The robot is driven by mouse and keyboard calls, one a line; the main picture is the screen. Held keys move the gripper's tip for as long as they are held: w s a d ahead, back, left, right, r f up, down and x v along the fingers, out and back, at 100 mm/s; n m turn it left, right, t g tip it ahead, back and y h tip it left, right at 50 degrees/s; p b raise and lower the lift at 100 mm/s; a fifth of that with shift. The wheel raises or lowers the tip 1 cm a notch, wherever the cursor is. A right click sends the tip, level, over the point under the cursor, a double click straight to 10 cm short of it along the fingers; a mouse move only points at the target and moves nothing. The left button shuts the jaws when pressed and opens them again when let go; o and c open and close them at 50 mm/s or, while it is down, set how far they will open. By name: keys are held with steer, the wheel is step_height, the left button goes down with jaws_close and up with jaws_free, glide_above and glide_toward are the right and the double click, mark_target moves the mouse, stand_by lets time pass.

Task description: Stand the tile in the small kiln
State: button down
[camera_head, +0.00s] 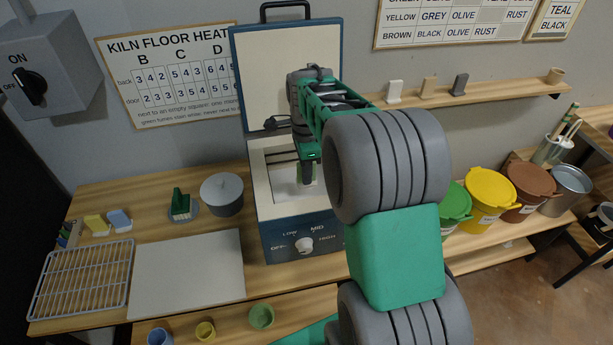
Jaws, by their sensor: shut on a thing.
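The small kiln (309,237) is a blue box with a pale lining, standing on the wooden bench. Its lid (262,82) is raised at the back. My gripper (306,180) points down into the open kiln chamber (270,189). It is shut on a small green piece (307,173), which looks like the tile and is upright between the fingers. The fingers hide much of it, and I cannot tell whether its foot touches the kiln floor. The kiln's dial (304,245) is on its front. My arm covers the kiln's right side.
Glaze buckets (490,191) stand right. Several small pieces line the wall shelf (500,92).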

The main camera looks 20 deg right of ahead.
steer(key=shift+w+d+f, duration=0.1)
steer(key=shift+d+f, duration=0.05)
steer(key=shift+f, duration=1.75)
steer(key=c, duration=1.4)
jaws_free()
step_height(320, 180, up, 11)
steer(key=shift+r+b, duration=0.15)
steer(key=shift+b, duration=0.75)
steer(key=shift+s+a+r+n, duration=0.2)
steer(key=shift+a+r+n, duration=0.1)
steer(key=shift+r, duration=0.1)
steer(key=shift+s+a+r+n, duration=0.15)
steer(key=shift+r+n, duration=0.15)
steer(key=shift+r, duration=0.1)
steer(key=s+a+f+n+t, duration=0.1)
steer(key=s+a+n+t, duration=0.1)
steer(key=s+a+n, duration=0.2)
steer(key=s+a+f+n+t, duration=0.1)
steer(key=s+a+n, duration=0.4)
steer(key=s+n, duration=0.5)
steer(key=n+t, duration=0.1)
steer(key=n, duration=0.4)
steer(key=shift+s+a+f+t, duration=0.3)
